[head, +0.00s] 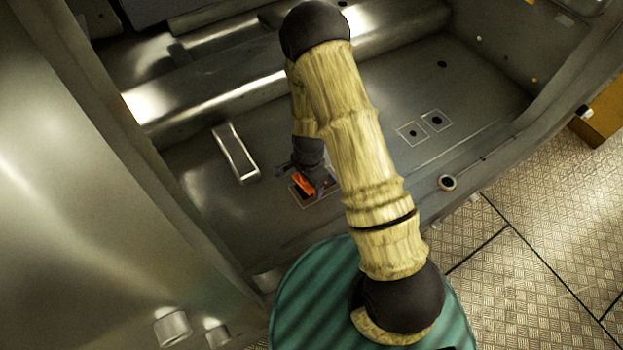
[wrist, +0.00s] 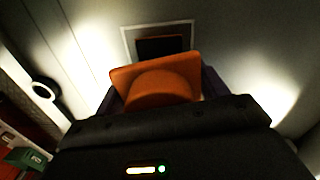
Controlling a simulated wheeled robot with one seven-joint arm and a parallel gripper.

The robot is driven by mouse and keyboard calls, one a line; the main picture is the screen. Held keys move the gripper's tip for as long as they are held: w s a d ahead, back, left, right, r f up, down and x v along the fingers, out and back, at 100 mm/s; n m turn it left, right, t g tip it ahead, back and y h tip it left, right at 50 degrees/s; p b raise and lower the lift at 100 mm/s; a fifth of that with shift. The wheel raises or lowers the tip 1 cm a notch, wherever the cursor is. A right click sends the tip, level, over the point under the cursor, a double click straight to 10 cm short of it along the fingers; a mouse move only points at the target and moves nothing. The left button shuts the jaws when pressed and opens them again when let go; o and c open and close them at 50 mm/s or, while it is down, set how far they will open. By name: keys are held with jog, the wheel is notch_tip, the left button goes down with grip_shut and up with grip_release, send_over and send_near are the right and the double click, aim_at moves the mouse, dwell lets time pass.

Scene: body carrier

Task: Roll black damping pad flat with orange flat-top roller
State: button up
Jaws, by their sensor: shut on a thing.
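The orange flat-top roller (head: 304,182) is held by my gripper (head: 309,180) low over the floor of the car body. In the wrist view the orange roller (wrist: 158,84) sits between the dark fingers, its flat top facing the camera. The black damping pad (wrist: 162,46) lies inside a pale outlined rectangle just beyond the roller. In the head view the pad (head: 305,190) is mostly hidden behind my gripper and the roller. I cannot tell whether the roller touches the pad.
A raised metal bracket (head: 236,153) stands on the floor left of my gripper. Two outlined squares with dark holes (head: 412,132) lie to the right. The body's sill (head: 470,165) runs along the near right side. The floor between is mostly clear.

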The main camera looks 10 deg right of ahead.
jog(key=shift+s+a+f+p, duration=0.15)
jog(key=shift+s+a, duration=0.25)
jog(key=shift+a, duration=0.55)
jog(key=shift+s+a+r+p, duration=0.1)
jog(key=shift+s+a+p, duration=0.2)
jog(key=shift+a, duration=0.6)
notch_tip(320, 180, up, 6)
jog(key=p, duration=0.5)
jog(key=shift+w+d, duration=0.1)
